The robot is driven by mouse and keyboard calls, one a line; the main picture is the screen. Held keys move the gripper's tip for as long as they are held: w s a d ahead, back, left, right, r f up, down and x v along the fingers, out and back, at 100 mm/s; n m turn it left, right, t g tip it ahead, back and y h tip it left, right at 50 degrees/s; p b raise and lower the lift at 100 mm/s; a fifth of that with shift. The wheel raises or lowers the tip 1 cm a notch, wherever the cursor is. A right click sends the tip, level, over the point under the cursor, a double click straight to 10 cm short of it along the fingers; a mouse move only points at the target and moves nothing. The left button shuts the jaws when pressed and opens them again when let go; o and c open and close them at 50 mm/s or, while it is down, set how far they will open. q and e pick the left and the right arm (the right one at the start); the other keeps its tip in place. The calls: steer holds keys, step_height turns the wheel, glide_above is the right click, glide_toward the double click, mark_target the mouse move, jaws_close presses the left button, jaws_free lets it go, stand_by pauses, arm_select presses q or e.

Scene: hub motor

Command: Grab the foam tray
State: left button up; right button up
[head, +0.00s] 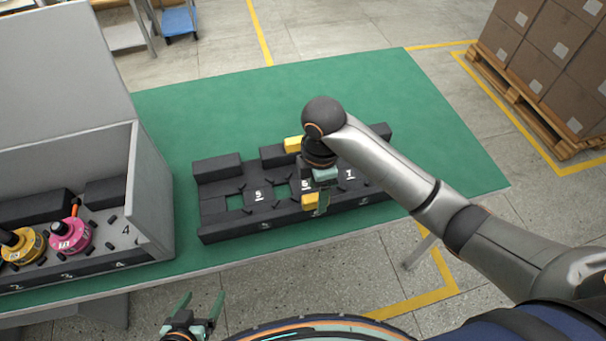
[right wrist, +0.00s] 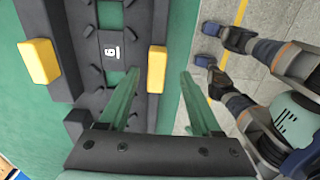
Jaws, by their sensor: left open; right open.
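The black foam tray (head: 238,228) lies on the green table, with white numbers 5, 6 and 7 on its slots. It has a yellow block on its far side (head: 293,144) and one on its near side (head: 310,201). My right gripper (head: 321,205) is open at the tray's near edge, beside the near yellow block. In the right wrist view its fingers (right wrist: 158,76) stand on either side of the tray's near wall, in line with the near yellow block (right wrist: 157,62). Whether they touch it cannot be told. My left gripper (head: 197,308) is open and empty, in front of the table.
A grey open box (head: 153,185) on the table's left holds a yellow motor (head: 20,245) and a pink motor (head: 70,237) in black foam. The green table (head: 430,110) is clear behind and right of the tray. Cartons (head: 550,60) stand on a pallet at the back right.

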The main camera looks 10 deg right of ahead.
steer(key=shift+w+d+f, duration=0.1)
steer(key=shift+f, duration=1.55)
steer(key=shift+w+d+f, duration=0.1)
steer(key=shift+f, duration=1.5)
jaws_close()
